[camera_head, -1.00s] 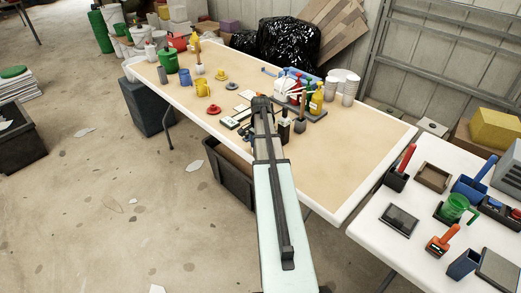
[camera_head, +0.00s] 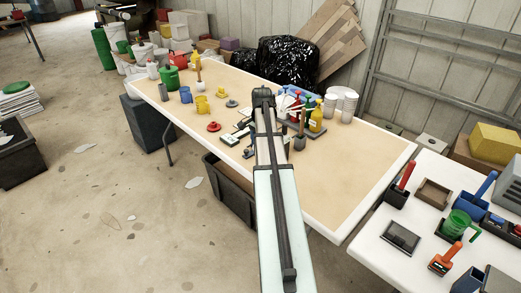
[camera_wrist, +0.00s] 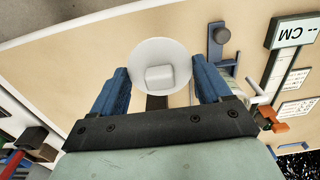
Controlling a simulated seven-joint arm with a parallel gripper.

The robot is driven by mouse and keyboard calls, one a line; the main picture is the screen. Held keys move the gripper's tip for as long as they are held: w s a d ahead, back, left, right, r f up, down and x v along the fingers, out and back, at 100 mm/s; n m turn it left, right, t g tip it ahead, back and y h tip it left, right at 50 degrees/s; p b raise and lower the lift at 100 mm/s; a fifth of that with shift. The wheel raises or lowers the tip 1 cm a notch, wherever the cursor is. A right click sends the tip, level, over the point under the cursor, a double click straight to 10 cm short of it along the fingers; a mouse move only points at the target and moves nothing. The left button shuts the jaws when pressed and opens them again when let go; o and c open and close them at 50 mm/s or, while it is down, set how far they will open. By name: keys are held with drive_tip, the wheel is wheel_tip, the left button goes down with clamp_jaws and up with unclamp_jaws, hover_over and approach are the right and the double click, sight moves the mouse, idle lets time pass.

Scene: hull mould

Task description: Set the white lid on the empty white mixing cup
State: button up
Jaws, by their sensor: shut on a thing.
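My gripper (camera_wrist: 160,80) has blue fingers and is closed around a round white lid (camera_wrist: 160,48) with a blocky knob, in the wrist view. The lid is between the fingertips, with the tan tabletop behind it. In the head view my gripper (camera_head: 263,97) is over the middle of the table, and my arm hides what is under it; the lid is not visible there. I cannot pick out the single empty mixing cup with certainty.
Bottles (camera_head: 316,118) in a caddy stand just right of my gripper. The table's right part is bare. A scale-like device (camera_wrist: 290,35) shows at the wrist view's right.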

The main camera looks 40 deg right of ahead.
drive_tip(key=w+d+r, duration=0.5)
drive_tip(key=w+d, duration=0.5)
drive_tip(key=d, duration=0.1)
drive_tip(key=shift+a+f, duration=0.15)
drive_tip(key=shift+f, duration=2.45)
drive_tip(key=shift+f, duration=0.45)
drive_tip(key=o, duration=1)
drive_tip(key=shift+r, duration=0.1)
wheel_tip(320, 180, up, 7)
drive_tip(key=shift+f, duration=0.1)
